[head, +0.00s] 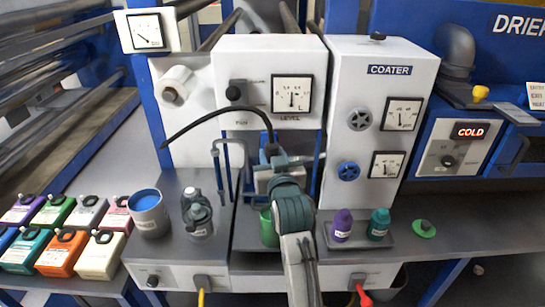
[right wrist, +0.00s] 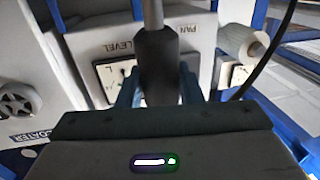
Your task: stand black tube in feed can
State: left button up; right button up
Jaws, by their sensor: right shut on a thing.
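The black tube (head: 205,119) arches leftward from my right gripper (head: 272,160), in front of the coater's left housing. Its left end hangs in the air, above and behind a grey can. In the right wrist view, the blue fingers of the right gripper (right wrist: 160,88) are shut on a dark grip (right wrist: 159,62) with a grey metal rod. The black tube (right wrist: 266,62) curves past on the right there. The grey can with a blue top or contents (head: 148,214) stands upright on the bench, apart from the tube. No lettering shows which can is the feed can. My left gripper is not in view.
A grey bottle (head: 197,216) stands right of the grey can. A green can (head: 268,228) is partly hidden by my right arm. Purple (head: 342,224) and teal (head: 379,223) bottles stand on a tray at right. Coloured boxes (head: 60,254) fill the left bench.

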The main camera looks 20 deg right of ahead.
jog(key=shift+r+p, duration=3.85)
jog(key=shift+r, duration=0.45)
jog(key=shift+f, duration=0.1)
